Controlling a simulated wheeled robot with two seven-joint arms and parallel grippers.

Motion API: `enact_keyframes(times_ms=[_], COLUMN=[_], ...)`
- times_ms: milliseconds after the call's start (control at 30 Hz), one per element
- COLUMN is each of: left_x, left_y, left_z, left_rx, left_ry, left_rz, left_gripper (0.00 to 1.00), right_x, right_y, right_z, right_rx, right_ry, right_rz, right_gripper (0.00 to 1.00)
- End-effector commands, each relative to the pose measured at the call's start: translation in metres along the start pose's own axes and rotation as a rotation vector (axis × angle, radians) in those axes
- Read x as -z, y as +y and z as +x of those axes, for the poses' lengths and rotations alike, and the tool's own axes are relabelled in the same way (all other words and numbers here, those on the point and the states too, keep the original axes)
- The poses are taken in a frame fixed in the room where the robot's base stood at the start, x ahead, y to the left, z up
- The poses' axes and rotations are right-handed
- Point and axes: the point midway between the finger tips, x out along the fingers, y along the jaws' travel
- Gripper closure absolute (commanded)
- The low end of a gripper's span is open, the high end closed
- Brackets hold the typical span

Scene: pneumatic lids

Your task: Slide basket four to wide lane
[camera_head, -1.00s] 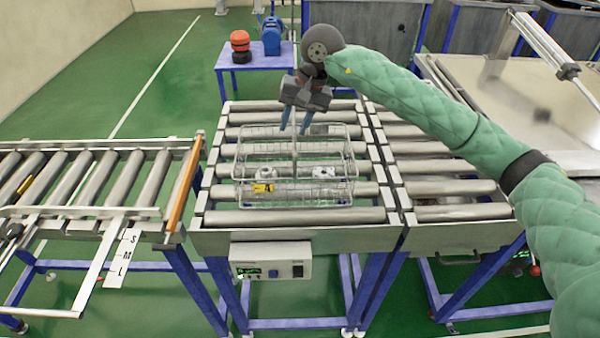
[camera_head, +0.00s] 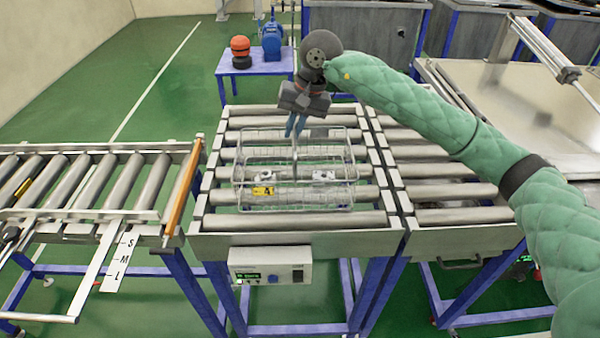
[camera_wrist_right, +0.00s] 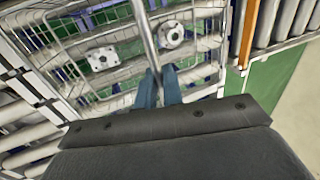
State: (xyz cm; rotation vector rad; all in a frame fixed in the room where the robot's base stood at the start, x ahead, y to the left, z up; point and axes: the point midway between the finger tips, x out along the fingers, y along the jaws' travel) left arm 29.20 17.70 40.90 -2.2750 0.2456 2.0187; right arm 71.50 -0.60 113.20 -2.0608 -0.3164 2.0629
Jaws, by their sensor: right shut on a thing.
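The wire basket (camera_head: 345,196) with a yellow tag marked 4 (camera_head: 263,191) sits on the rollers of the middle conveyor (camera_head: 300,222). Two light metal parts lie in it; in the right wrist view they are a round flange (camera_wrist_right: 171,35) and a squarish block (camera_wrist_right: 103,58). My right gripper (camera_head: 295,127) reaches down from behind and is shut on the basket's central handle bar; in the right wrist view its blue fingers (camera_wrist_right: 158,88) close around that bar. My left gripper is not in view.
A left roller conveyor (camera_head: 90,185) has an orange bar (camera_head: 180,195) at its end and a plate marked S, M, L (camera_head: 121,258). More rollers (camera_head: 435,170) adjoin on the right. A control box (camera_head: 270,265) hangs in front. A blue table (camera_head: 255,66) stands behind.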

Motion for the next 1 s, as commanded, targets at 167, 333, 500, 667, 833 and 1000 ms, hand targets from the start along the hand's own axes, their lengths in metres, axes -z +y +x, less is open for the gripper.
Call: enact_keyframes(times_ms=[167,333,500,667,833,1000], left_x=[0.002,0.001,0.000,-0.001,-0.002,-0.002], left_y=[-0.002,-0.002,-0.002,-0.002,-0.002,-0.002], left_z=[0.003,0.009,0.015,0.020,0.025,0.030], left_rx=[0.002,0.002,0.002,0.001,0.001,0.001], left_ry=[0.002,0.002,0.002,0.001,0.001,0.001], left_rz=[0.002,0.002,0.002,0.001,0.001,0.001], left_gripper=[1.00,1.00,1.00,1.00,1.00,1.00], right_x=[0.004,0.012,0.021,0.029,0.038,0.046], right_y=[0.000,0.000,0.000,0.000,0.001,0.000], right_z=[0.000,0.001,0.001,0.001,0.001,0.001], right_rx=[0.001,0.001,0.001,0.000,0.000,0.001], right_ry=[0.002,0.001,0.002,0.002,0.001,0.001], right_rz=[0.000,-0.001,0.000,0.001,0.000,0.000], right_gripper=[1.00,1.00,1.00,1.00,1.00,1.00])
